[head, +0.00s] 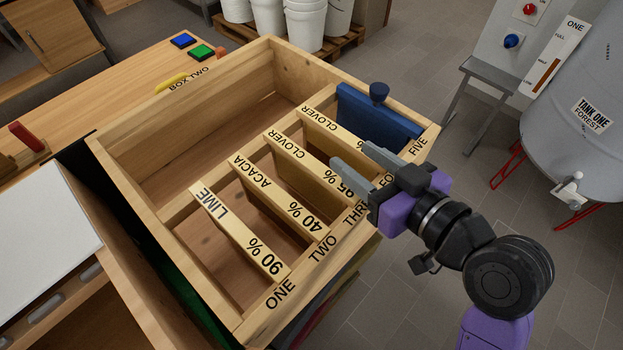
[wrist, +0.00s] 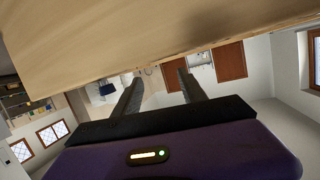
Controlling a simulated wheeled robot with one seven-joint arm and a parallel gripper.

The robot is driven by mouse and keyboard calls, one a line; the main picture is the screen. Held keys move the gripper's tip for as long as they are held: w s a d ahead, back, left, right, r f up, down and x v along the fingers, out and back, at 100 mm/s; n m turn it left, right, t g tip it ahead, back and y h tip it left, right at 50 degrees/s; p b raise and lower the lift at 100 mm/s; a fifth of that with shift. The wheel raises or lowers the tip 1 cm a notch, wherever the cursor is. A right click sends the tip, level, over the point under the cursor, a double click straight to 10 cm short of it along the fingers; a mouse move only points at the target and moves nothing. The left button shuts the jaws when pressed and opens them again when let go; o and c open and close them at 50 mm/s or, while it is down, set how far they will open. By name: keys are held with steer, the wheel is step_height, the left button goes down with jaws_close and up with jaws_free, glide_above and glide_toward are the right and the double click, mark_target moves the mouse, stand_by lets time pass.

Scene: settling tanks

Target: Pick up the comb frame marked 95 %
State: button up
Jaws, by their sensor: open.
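The comb frame lettered CLOVER with a partly covered 95 % (head: 301,161) hangs in the box, its outer end at slot THREE. My gripper (head: 350,153) is open and empty, above the box's outer side near the outer ends of that frame and the CLOVER frame at slot FOUR (head: 331,122). My gripper hides the fourth frame's number and part of the slot lettering. In the wrist view, the open fingers (wrist: 160,78) have nothing between them but distant room, with a pale wooden surface (wrist: 130,35) across the top.
The ACACIA 40 % frame (head: 278,198) and LIME 90 % frame (head: 238,231) hang at slots TWO and ONE. A blue board with a knob (head: 375,115) is at slot FIVE. The wooden box's (head: 118,180) far compartment is empty. A steel tank (head: 575,120) stands right.

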mark_target(312, 163)
steer(key=s+a+n+g, duration=0.1)
steer(key=s+a+n+g+y, duration=0.1)
steer(key=a+n+g, duration=0.1)
steer(key=shift+f, duration=0.1)
steer(key=shift+a+f, duration=0.15)
steer(key=shift+a, duration=0.05)
steer(key=shift+x, duration=0.9)
steer(key=p+x, duration=0.1)
steer(key=x, duration=0.1)
steer(key=f+x, duration=0.1)
steer(key=x, duration=0.2)
steer(key=shift+w+f+p, duration=0.1)
steer(key=shift+w+p, duration=0.05)
steer(key=shift+p, duration=0.2)
steer(key=shift+c, duration=0.2)
jaws_close()
